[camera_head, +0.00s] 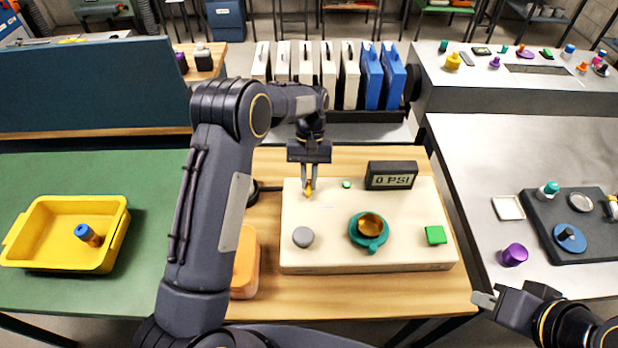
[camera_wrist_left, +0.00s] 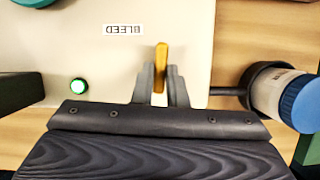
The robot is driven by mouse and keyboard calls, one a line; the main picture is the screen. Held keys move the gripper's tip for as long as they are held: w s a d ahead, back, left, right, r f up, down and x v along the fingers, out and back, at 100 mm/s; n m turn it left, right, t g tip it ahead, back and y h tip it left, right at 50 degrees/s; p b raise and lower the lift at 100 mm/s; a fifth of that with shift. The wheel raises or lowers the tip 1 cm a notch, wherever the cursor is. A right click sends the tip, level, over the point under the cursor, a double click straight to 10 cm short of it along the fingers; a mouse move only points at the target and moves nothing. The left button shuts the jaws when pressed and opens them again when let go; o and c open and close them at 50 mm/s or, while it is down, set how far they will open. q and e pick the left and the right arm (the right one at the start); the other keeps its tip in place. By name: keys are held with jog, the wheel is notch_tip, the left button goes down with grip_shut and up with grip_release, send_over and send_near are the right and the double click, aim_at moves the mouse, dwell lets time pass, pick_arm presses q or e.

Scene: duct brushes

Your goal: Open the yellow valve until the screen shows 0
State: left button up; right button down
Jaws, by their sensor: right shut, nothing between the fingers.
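The yellow valve (camera_head: 308,188) is a small upright lever at the back left of the cream panel box (camera_head: 330,262). In the left wrist view the yellow valve (camera_wrist_left: 160,68) stands between my fingers, near a BLEED label. My left gripper (camera_head: 309,183) points down, and its fingers (camera_wrist_left: 160,88) appear closed on the lever, one on each side. The dark screen (camera_head: 391,175) at the back right of the box reads 0 PSI. My right gripper (camera_head: 485,299) is shut and empty at the lower right, away from the box.
A small lamp (camera_wrist_left: 78,86) glows green beside the valve. The box also bears a grey knob (camera_head: 303,237), a teal ring with an amber dome (camera_head: 370,225) and a green button (camera_head: 435,235). An orange container (camera_head: 245,265) stands left of the box, partly behind my left arm.

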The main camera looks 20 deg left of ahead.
pick_arm(q)
jog(key=o, duration=0.4)
jog(key=shift+o, duration=0.2)
jog(key=v, duration=0.7)
jog(key=shift+r+b, duration=0.35)
jog(key=shift+b, duration=0.05)
jog(key=shift+w+r, duration=0.1)
jog(key=shift+w, duration=0.05)
jog(key=s+a+r+t+h, duration=0.3)
jog(key=s+a+r+t, duration=0.3)
jog(key=s+r, duration=0.7)
jog(key=s+f+t, duration=0.2)
jog(key=s, duration=0.7)
jog(key=s+d+f+t, duration=0.1)
jog(key=s+f+t, duration=0.1)
jog(key=s, duration=0.8)
jog(key=shift+m, duration=0.4)
